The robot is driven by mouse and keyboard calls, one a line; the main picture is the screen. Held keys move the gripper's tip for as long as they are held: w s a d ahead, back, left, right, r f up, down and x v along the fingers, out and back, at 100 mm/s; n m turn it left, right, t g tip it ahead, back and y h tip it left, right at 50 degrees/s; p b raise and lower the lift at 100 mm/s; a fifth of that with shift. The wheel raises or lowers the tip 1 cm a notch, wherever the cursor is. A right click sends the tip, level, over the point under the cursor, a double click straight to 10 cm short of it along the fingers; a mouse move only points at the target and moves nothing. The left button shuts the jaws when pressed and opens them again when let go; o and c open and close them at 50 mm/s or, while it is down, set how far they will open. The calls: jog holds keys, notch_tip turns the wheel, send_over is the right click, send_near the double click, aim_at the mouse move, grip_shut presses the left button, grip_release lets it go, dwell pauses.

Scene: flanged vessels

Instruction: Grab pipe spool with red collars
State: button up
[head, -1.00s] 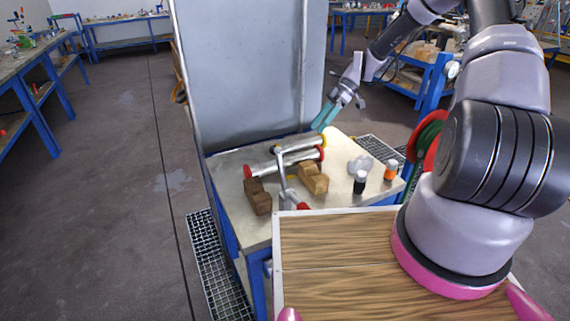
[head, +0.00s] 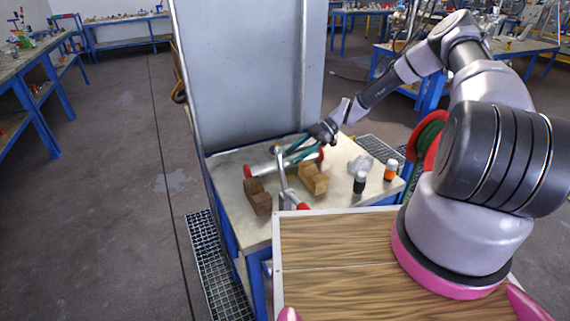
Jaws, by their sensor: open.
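The pipe spool with red collars (head: 262,170) is a silver tube lying across the small table, with one red collar at its left end and one at its right end. My gripper (head: 288,153) has teal fingers and is open. Its fingers reach from the right over the middle and right part of the spool and hide some of it. I cannot tell whether they touch it. A second pipe behind, with a yellow collar, is mostly hidden by my gripper.
A brown block (head: 258,196) and a lighter wooden block (head: 313,178) stand near the spool. A silver clamp-like tool with a red handle (head: 299,206) lies between them. A black bottle (head: 360,182) and an orange bottle (head: 390,171) stand at right. A grey panel (head: 250,75) rises behind.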

aim_at(291, 156)
jog(key=x, duration=0.5)
jog(key=shift+w+a, duration=0.1)
grip_shut()
